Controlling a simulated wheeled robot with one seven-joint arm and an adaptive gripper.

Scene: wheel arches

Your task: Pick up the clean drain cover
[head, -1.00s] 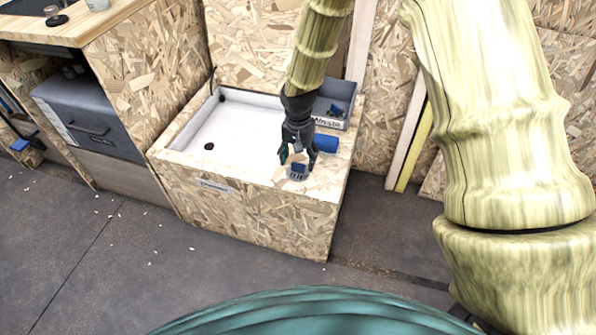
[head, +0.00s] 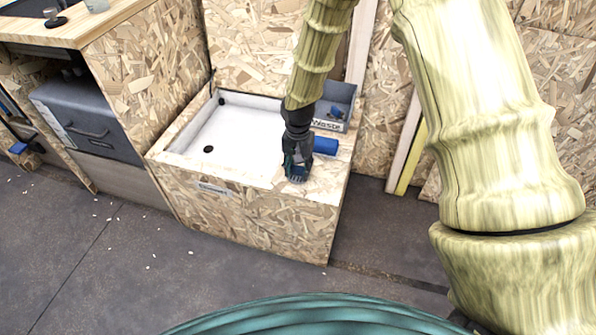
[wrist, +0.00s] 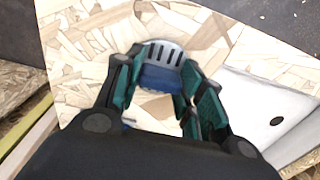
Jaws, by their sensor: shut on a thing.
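A drain cover, grey with dark slots and a blue part, sits between my fingers in the wrist view (wrist: 164,54). It rests on or just above the wooden ledge (head: 325,180) right of the white basin; I cannot tell which. My gripper (head: 297,172) points down at the front of this ledge and is shut on the cover; its teal fingers also show in the wrist view (wrist: 160,84). In the head view the gripper hides most of the cover. Whether its surface is clean is too small to tell.
The white basin (head: 235,130) has a dark drain hole (head: 208,149). A blue roll (head: 326,145) lies close behind my gripper. A grey bin marked "Waste" (head: 329,125) with blue items stands behind that. A wooden panel rises behind the basin.

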